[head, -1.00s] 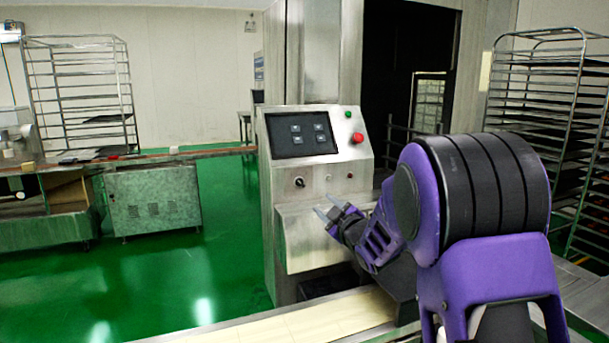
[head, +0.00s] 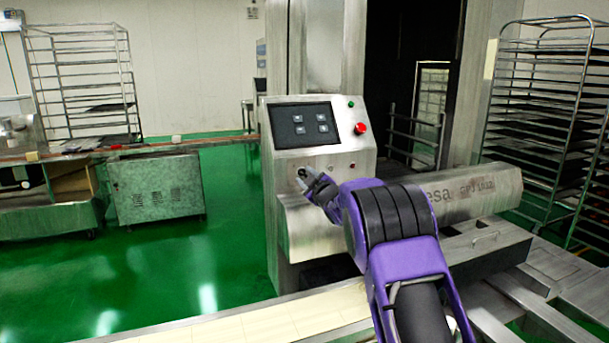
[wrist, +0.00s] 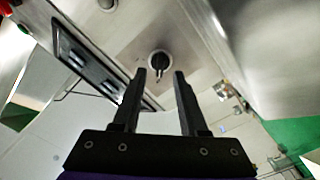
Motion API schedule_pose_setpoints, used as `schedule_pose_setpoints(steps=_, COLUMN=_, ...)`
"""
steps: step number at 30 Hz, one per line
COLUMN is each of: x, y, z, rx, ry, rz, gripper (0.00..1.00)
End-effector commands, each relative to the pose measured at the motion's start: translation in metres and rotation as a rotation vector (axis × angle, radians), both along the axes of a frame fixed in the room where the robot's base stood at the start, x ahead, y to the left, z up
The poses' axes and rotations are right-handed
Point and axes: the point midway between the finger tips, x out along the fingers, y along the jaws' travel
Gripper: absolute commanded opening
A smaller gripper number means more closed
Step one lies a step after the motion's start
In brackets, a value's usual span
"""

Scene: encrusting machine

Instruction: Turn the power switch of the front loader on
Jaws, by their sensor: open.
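The front loader (head: 335,165) is a steel cabinet with a slanted control panel, in the middle of the head view. Its power switch (wrist: 159,62) is a small black rotary knob on a bare metal face, clear in the wrist view. My gripper (wrist: 160,77) is open, with its two dark fingertips on either side of the line to the knob and the knob just beyond them. How close the tips are to the panel is hard to tell. In the head view my gripper (head: 308,178) is at the panel's lower left and largely hides the knob.
The panel also has a dark touchscreen (head: 301,124), a red button (head: 361,128) and a green button (head: 350,104). A steel beam (head: 455,196) lies right of my arm. A rack (head: 540,120) stands at the far right. Green floor is free at left.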

Motion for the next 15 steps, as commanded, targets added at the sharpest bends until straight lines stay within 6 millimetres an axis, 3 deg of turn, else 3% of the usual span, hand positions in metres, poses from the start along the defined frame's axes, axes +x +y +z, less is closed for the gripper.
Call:
schedule_pose_setpoints(steps=6, x=0.014, y=0.005, z=0.000, rx=0.001, ry=0.000, rz=-0.001, gripper=0.42)
schedule_pose_setpoints(steps=15, x=0.016, y=0.006, z=0.000, rx=0.000, ry=0.000, rz=-0.001, gripper=0.42)
